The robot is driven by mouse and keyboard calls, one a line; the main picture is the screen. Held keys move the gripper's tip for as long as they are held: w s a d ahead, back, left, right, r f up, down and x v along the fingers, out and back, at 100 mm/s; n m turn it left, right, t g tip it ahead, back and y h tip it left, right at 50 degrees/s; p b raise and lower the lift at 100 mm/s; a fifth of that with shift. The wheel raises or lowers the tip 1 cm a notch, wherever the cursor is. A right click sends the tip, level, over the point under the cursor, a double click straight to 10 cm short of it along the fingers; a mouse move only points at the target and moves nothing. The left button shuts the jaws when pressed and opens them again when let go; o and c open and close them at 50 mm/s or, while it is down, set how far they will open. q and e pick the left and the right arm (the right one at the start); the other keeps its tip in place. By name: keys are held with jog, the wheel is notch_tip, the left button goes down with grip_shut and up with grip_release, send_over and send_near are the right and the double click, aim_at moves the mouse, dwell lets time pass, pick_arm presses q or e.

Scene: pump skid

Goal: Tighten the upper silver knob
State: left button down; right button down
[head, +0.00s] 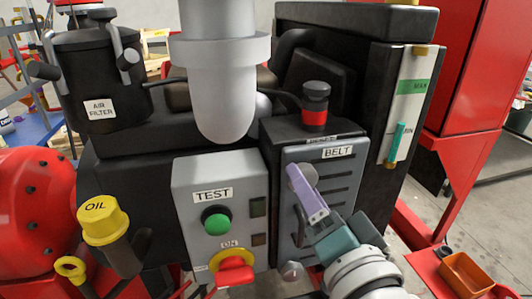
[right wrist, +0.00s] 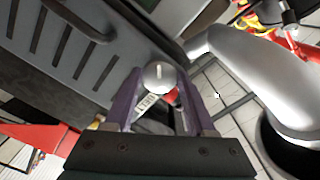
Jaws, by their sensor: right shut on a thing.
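The upper silver knob (head: 294,173) is at the upper left of the grey BELT panel (head: 345,168). My right gripper (head: 305,188) reaches it from the lower right, its purple fingers partly covering it. In the right wrist view the round knob (right wrist: 159,77), with a pale line on its face, sits between the fingertips of the right gripper (right wrist: 158,88). The gripper is shut on it. A lower silver knob (head: 291,270) is near the panel's bottom left, free of the gripper. My left gripper is not in view.
Left of the panel is a grey box with a green TEST button (head: 216,220) and a red-and-yellow switch (head: 235,267). A black-and-red cap (head: 315,106) stands above the panel. The panel has a dark handle (right wrist: 76,18) and slots. A yellow OIL cap (head: 102,220) is at left.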

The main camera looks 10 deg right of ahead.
jog(key=shift+n+p, duration=0.5)
jog(key=shift+n, duration=3.8)
jog(key=shift+c, duration=1.1)
grip_release()
jog(key=shift+s, duration=0.1)
jog(key=s, duration=0.9)
jog(key=shift+s+d, duration=0.25)
jog(key=shift+s, duration=0.1)
jog(key=shift+n, duration=0.3)
